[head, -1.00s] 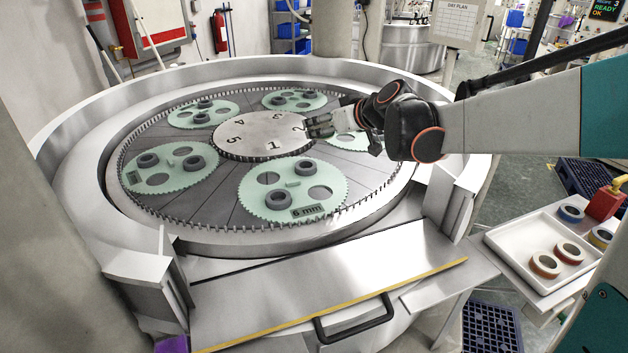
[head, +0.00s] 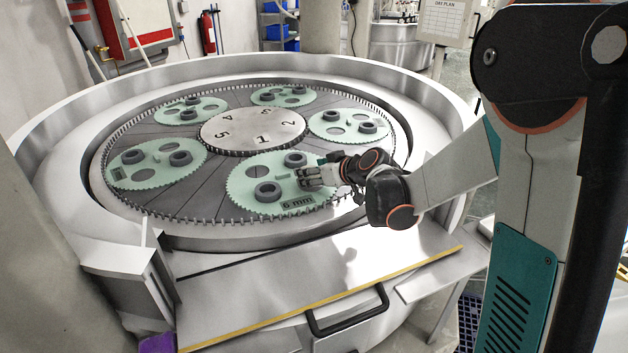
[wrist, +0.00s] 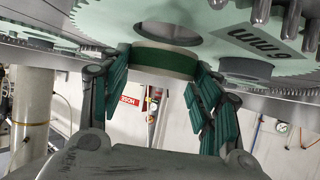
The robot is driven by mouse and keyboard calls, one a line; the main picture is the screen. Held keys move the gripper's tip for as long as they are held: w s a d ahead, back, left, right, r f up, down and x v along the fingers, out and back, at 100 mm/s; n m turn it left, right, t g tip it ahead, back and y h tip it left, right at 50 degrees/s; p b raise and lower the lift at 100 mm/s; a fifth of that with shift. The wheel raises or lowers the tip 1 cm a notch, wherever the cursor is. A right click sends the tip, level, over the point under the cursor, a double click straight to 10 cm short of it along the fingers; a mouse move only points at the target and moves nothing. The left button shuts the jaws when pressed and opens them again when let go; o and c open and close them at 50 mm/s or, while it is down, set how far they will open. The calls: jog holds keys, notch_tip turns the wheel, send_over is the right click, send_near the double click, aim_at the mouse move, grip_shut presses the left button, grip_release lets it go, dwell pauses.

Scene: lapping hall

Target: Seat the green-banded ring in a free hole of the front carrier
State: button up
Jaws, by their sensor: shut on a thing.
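The front carrier (head: 240,188) is a pale green toothed disc marked "6 mm". Two dark grey rings sit in it, one at front left (head: 268,191) and one at the back (head: 295,160). An empty hole (head: 262,171) shows at its left. My gripper (head: 308,177) is low over the carrier's right side and hides that part. In the wrist view, the green-banded ring (wrist: 165,62) is between my gripper's fingers, held shut on it. I cannot tell whether the ring touches the carrier.
Other green carriers with grey rings surround the numbered centre plate (head: 250,130). A toothed pin ring and a raised steel rim (head: 440,130) enclose them. A steel apron with a yellow edge and a black handle (head: 348,312) is in front.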

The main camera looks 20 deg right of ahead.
notch_tip(320, 180, down, 2)
jog(key=shift+f, duration=0.1)
jog(key=shift+s, duration=0.1)
